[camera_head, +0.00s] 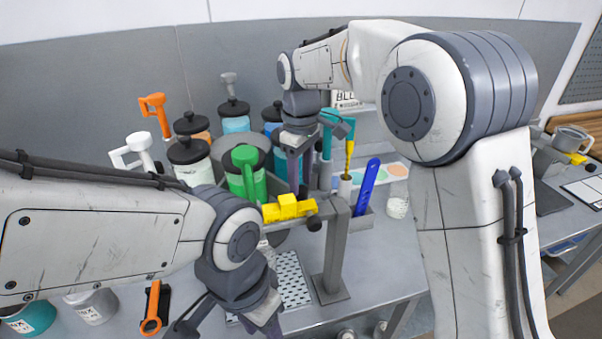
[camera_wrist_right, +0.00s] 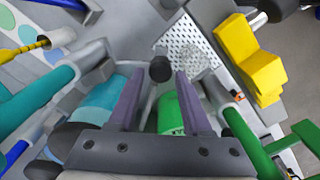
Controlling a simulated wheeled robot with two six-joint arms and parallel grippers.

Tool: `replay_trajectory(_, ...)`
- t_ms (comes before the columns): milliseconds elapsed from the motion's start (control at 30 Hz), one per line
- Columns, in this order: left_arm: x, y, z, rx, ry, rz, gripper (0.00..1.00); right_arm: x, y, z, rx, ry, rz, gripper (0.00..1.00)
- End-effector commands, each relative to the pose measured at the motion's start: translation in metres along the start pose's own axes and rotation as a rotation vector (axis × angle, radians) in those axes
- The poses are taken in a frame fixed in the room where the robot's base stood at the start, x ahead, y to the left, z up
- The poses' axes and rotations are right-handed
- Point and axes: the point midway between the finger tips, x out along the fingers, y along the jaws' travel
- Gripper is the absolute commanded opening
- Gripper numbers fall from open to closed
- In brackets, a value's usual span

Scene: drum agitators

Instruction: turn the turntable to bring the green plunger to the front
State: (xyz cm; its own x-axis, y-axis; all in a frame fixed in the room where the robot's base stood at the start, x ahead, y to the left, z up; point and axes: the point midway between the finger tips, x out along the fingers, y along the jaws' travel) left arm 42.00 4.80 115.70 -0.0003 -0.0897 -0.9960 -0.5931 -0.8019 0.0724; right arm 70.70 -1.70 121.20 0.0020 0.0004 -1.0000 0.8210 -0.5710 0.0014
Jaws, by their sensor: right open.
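The green plunger (camera_head: 245,165) stands at the front of the cluster of jars, just behind the yellow block in the head view. Its green handle (camera_wrist_right: 255,145) is at the lower right of the right wrist view, beside a green jar (camera_wrist_right: 172,112). The turntable itself is mostly hidden under the jars. My right gripper (camera_wrist_right: 160,88) is open over the cluster's right side, with a black round knob (camera_wrist_right: 160,68) between its fingertips; contact cannot be told. The teal plunger (camera_head: 327,132) is close beside it. My left gripper (camera_head: 262,326) is at the bottom edge, fingertips cut off.
A yellow block (camera_head: 288,208) sits on a grey stand (camera_head: 337,250) in front of the cluster. Orange (camera_head: 155,108) and white (camera_head: 138,150) plungers stand at the left. A blue tool (camera_head: 367,187) is at the right. A perforated plate (camera_head: 290,278) lies on the bench.

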Motion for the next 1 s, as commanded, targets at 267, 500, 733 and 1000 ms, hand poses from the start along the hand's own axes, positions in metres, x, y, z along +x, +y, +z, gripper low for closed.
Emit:
replay_trajectory(267,0.003,0.000,0.000,0.000,0.000,0.000,0.50,-0.025,0.001,0.000,0.001,0.001,0.001,0.49)
replay_trajectory(500,0.002,0.000,0.000,0.000,0.000,0.000,0.50,-0.025,0.000,0.000,0.001,0.000,0.000,0.49)
replay_trajectory(733,-0.024,0.002,-0.001,0.002,0.000,0.000,0.50,-0.052,0.000,0.000,0.001,0.001,0.001,0.49)
replay_trajectory(1000,-0.066,0.005,-0.004,0.007,0.000,0.000,0.50,-0.094,0.000,0.000,0.001,0.000,0.000,0.49)
